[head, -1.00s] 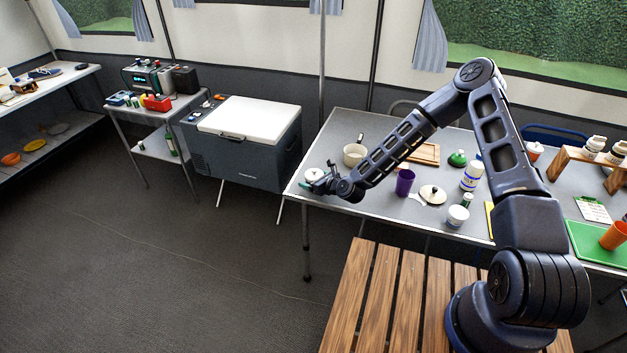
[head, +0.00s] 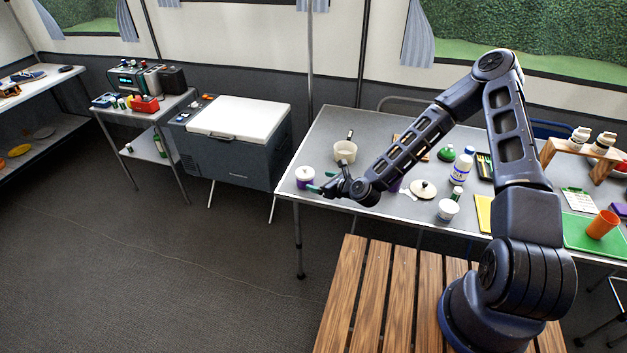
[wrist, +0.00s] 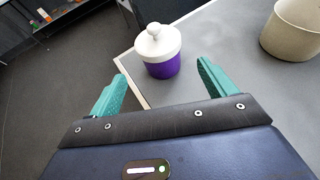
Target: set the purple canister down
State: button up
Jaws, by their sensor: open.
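The purple canister (head: 305,181) with a white lid and knob stands upright on the grey table (head: 372,128), close to its left front corner. In the wrist view the canister (wrist: 161,68) is ahead of my gripper, between the lines of its two fingers but beyond their tips. My gripper (wrist: 160,78) is open, with its green fingers spread wide and nothing between them. In the head view my gripper (head: 316,181) is just to the right of the canister.
A beige pot (head: 345,152) stands behind and right of the canister. The table's left edge is close by the canister.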

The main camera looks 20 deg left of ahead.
jog(key=shift+v, duration=0.9)
jog(key=shift+w+d+r+n, duration=0.15)
jog(key=shift+w+d+n, duration=0.1)
jog(key=shift+n, duration=0.25)
jog(key=w+d+r+n+g+h, duration=0.1)
jog(key=w+d+r+n+h, duration=0.15)
jog(key=d+r+n, duration=0.35)
jog(key=w+d+r+n+g+h, duration=0.1)
jog(key=w+d+n+h, duration=0.1)
jog(key=w+d+n, duration=0.45)
jog(key=s+d+r+n+h, duration=0.2)
jog(key=d+r+n+h, duration=0.25)
jog(key=d+r, duration=1)
jog(key=s+d+r+n+h, duration=0.3)
jog(key=s+d+r, duration=0.6)
jog(key=d+r, duration=0.4)
jog(key=s+d+r+n, duration=0.1)
jog(key=s+d+r, duration=0.2)
jog(key=s, duration=0.4)
jog(key=s+d+r+n, duration=0.1)
jog(key=s+d+r, duration=0.3)
jog(key=s, duration=0.3)
jog(key=shift+s+d+n, duration=0.2)
jog(key=shift+d+n, duration=0.1)
